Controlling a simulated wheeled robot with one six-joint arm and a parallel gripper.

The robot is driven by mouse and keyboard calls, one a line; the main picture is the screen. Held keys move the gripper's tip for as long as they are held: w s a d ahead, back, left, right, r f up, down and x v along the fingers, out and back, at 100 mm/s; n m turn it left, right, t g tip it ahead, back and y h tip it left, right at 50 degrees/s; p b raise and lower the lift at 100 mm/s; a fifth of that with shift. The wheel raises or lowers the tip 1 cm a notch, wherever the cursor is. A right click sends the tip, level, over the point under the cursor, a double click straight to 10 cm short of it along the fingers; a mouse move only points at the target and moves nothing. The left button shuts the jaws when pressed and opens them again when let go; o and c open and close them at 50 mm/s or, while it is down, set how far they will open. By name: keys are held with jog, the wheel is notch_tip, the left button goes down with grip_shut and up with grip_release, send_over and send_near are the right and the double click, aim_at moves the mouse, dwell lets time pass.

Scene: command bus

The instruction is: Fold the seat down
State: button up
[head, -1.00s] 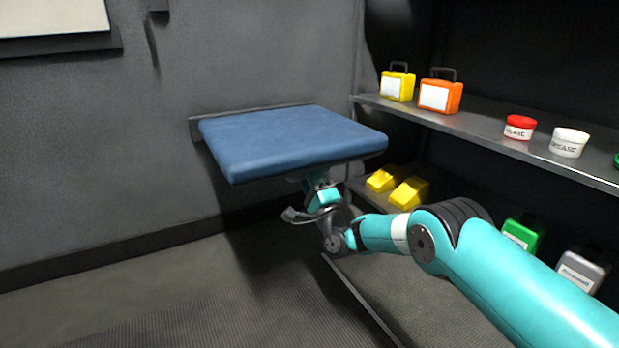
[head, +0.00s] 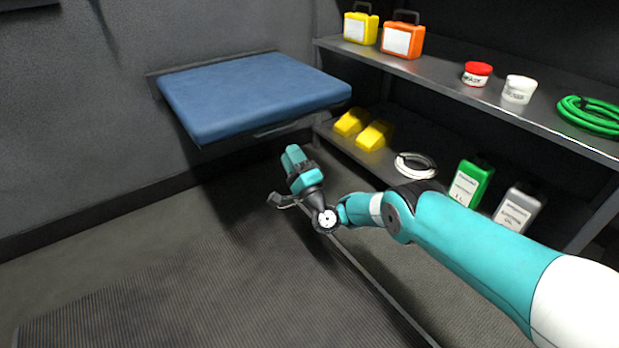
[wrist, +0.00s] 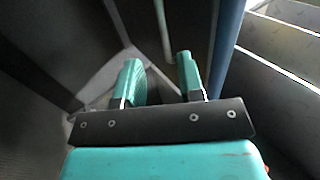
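The blue padded seat (head: 255,95) lies flat, level, against the grey wall in the head view. My gripper (head: 293,154) is below and in front of the seat's front edge, apart from it in the picture. In the wrist view my gripper (wrist: 158,75) has its two teal fingers spread, with nothing between them. A blue strip (wrist: 228,40) at the upper right of the wrist view looks like the seat's edge. The seat's underside and its hinge are mostly hidden in the head view.
Shelves on the right hold a yellow case (head: 361,25), an orange case (head: 401,38), tubs, a green hose (head: 590,115), yellow wedges (head: 373,135), a white coil (head: 415,165) and containers. The floor (head: 150,270) in front of the seat is clear.

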jog(key=p+v, duration=0.6)
jog(key=v, duration=0.3)
jog(key=shift+s+f, duration=0.2)
jog(key=shift+s, duration=0.05)
